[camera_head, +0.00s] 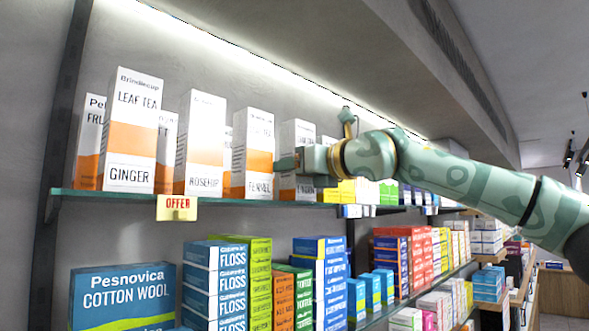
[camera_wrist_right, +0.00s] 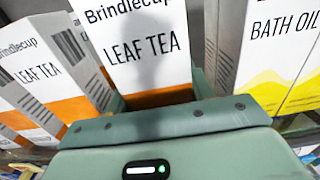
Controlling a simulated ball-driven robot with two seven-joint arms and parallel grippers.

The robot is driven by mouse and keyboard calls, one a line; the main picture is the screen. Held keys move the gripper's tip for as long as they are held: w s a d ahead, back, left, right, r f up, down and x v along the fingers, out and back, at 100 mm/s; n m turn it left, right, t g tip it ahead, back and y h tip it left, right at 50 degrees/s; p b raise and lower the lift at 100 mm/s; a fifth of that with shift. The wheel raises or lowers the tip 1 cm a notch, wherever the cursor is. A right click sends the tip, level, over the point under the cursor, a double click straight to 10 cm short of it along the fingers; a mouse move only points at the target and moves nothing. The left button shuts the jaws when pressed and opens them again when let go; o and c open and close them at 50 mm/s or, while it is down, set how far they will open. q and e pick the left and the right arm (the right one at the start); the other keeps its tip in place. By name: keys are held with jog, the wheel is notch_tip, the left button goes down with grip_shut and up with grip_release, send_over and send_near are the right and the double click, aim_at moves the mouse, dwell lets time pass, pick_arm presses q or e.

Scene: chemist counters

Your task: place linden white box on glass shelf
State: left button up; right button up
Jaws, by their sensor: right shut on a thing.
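The white leaf tea box with an orange band (camera_head: 298,133) is upright at the right end of the tea row on the glass shelf (camera_head: 240,204). Its lower label is partly covered and seems to read LINDEN. My right gripper (camera_head: 290,162) is shut on this box, reaching across its front from the right. In the right wrist view the box (camera_wrist_right: 140,42) stands between the fingers of my gripper (camera_wrist_right: 158,97). Its base is at about shelf height; I cannot tell whether it touches the glass. My left gripper is out of view.
Ginger (camera_head: 131,130), rosehip (camera_head: 200,145) and fennel (camera_head: 253,155) boxes stand to the left. Yellow-banded bath oil boxes (camera_wrist_right: 262,50) stand close on the right. A yellow offer tag (camera_head: 177,207) hangs on the shelf edge. Lower shelves hold cotton wool (camera_head: 123,297) and floss boxes.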

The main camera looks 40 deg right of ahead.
jog(key=o, duration=0.8)
jog(key=shift+s+f, duration=0.1)
jog(key=shift+o, duration=1)
jog(key=shift+w, duration=0.25)
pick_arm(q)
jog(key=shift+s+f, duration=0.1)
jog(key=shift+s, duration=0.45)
pick_arm(e)
jog(key=shift+w, duration=0.1)
jog(key=shift+s+r, duration=0.2)
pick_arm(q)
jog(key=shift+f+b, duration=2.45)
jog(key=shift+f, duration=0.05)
pick_arm(e)
jog(key=s, duration=1.1)
jog(key=shift+s+d, duration=0.4)
jog(key=shift+d, duration=0.05)
